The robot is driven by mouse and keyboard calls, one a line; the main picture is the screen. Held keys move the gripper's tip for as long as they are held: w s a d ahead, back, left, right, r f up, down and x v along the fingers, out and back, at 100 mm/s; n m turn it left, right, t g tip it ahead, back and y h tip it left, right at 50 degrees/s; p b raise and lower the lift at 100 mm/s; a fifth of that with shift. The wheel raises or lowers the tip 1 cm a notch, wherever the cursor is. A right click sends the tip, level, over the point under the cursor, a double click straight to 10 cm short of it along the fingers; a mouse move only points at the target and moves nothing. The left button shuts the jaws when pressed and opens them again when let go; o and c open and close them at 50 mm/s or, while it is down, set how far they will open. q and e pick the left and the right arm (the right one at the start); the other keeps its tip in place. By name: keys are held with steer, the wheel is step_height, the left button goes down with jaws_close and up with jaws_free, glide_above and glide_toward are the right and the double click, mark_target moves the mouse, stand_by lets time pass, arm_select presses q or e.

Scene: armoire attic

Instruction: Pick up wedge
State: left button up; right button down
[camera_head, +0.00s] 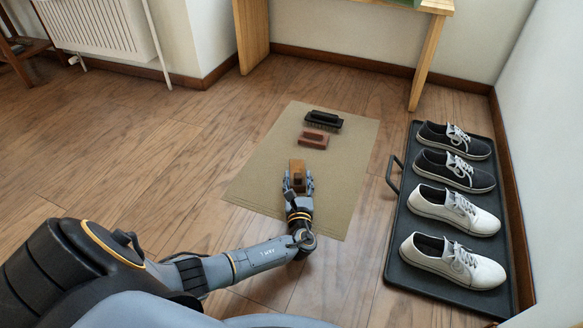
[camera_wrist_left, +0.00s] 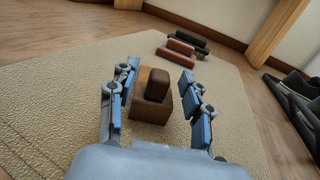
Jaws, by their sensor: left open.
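The wedge, as I take it, is a brown wooden block (camera_head: 298,167) with a darker raised part on top. It rests on the beige mat (camera_head: 257,165), nearest to me of three things in a row. In the left wrist view the block (camera_wrist_left: 152,107) stands between the two fingers of my left gripper (camera_wrist_left: 158,78). That gripper, also in the head view (camera_head: 298,183), is open, with a finger on either side of the block. A gap shows on each side in the wrist view. My right gripper is not in view.
Beyond the block on the mat lie a reddish-brown brush (camera_head: 313,138) and a black brush (camera_head: 323,120). A black tray (camera_head: 399,242) with several black and white shoes lies at the right by the wall. A wooden table leg (camera_head: 427,65) stands behind. Wooden floor at left is clear.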

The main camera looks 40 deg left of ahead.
arm_select(q)
steer(key=shift+w+a, duration=0.1)
steer(key=shift+w, duration=0.1)
steer(key=shift+s, duration=0.1)
jaws_close()
steer(key=shift+r, duration=0.2)
